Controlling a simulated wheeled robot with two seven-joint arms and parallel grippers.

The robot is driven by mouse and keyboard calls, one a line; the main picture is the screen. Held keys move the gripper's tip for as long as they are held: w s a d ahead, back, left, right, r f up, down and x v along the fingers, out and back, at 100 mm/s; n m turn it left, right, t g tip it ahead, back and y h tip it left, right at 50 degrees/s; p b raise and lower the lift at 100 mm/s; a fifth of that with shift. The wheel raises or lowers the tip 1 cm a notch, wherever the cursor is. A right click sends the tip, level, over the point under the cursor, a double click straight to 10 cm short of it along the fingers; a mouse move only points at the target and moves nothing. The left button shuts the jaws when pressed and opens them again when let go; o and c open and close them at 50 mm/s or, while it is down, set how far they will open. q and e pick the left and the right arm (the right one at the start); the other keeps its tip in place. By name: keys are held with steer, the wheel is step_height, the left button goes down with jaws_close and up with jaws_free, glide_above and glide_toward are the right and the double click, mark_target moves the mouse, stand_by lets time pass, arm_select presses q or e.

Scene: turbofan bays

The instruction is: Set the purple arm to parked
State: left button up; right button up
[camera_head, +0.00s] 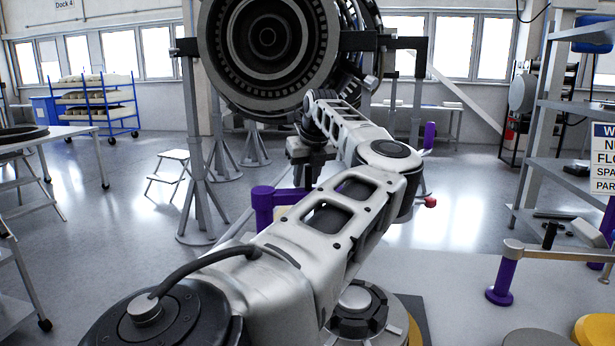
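A purple post with a short purple bar (265,206) stands mid-floor, left of my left arm's upper link; the bar runs right and goes behind that link. A purple upright piece (430,135) shows just right of my elbow, with a small red knob (430,202) below it. I cannot tell whether these parts join, because my arm hides what lies between. My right gripper is out of view.
A large turbofan engine (268,45) hangs on a grey stand at the back. At right, a beige rail (565,254) runs between purple posts (500,284), near grey shelving (570,178). A step stool (171,170) stands left. Open floor lies between.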

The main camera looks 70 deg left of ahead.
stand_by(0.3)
arm_select(q)
steer(key=b+v, duration=0.1)
steer(key=v, duration=1.5)
steer(key=shift+a, duration=0.15)
steer(key=p+x, duration=0.1)
steer(key=x, duration=1.5)
steer(key=shift+d+f, duration=0.1)
steer(key=shift+d, duration=0.1)
